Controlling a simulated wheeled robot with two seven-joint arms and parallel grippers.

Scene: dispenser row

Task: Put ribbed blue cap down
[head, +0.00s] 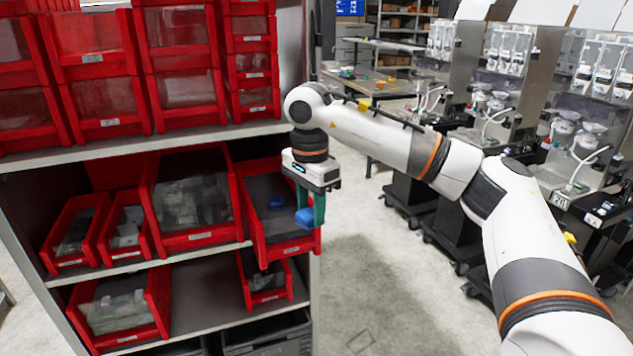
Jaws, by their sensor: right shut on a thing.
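The ribbed blue cap (305,217) shows as a small blue piece between the fingers of my right gripper (308,210). The gripper points down and is shut on the cap. It is at the front of a red bin (290,246) on the middle shelf, at the shelf's right end. From this view I cannot tell whether the cap is inside the bin's rim or just in front of it. The cap's ribs are too small to make out. My left gripper is not in view.
More red bins (190,238) with grey and clear parts fill the shelf unit at left. Closed red drawers (105,105) stand above. A small red bin (265,283) sits below. The floor (390,290) at right is clear; dispenser machines (500,70) stand behind my right arm.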

